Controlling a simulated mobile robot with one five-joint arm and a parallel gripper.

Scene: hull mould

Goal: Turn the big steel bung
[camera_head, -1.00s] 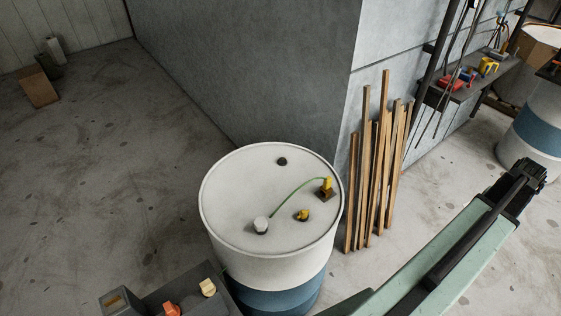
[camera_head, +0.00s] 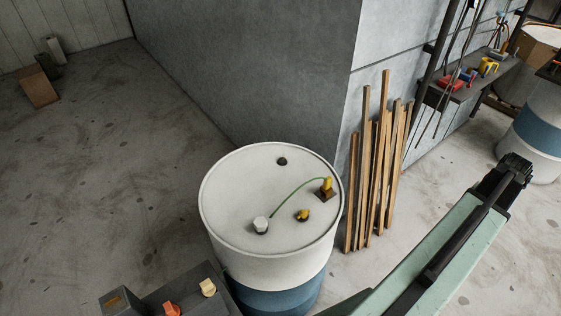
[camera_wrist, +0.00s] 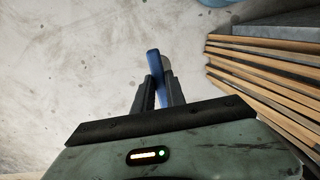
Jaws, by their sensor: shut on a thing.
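The white and blue drum (camera_head: 230,240) stands in the middle of the head view. On its lid are a pale grey faceted bung (camera_head: 261,225), which looks like the big steel one, a small brass fitting (camera_head: 303,214) and a small dark round spot (camera_head: 282,161). A green wire (camera_head: 300,192) runs from beside the pale bung to a yellow clamp (camera_head: 326,187). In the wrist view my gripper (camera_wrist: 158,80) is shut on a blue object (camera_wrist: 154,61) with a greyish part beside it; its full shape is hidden. The gripper is away from the drum, over bare floor.
Wooden slats (camera_head: 377,170) lean on the grey block (camera_head: 250,70) right of the drum. A shelf (camera_head: 460,90) with coloured tools stands at the upper right. Another drum (camera_head: 538,133) is at the far right.

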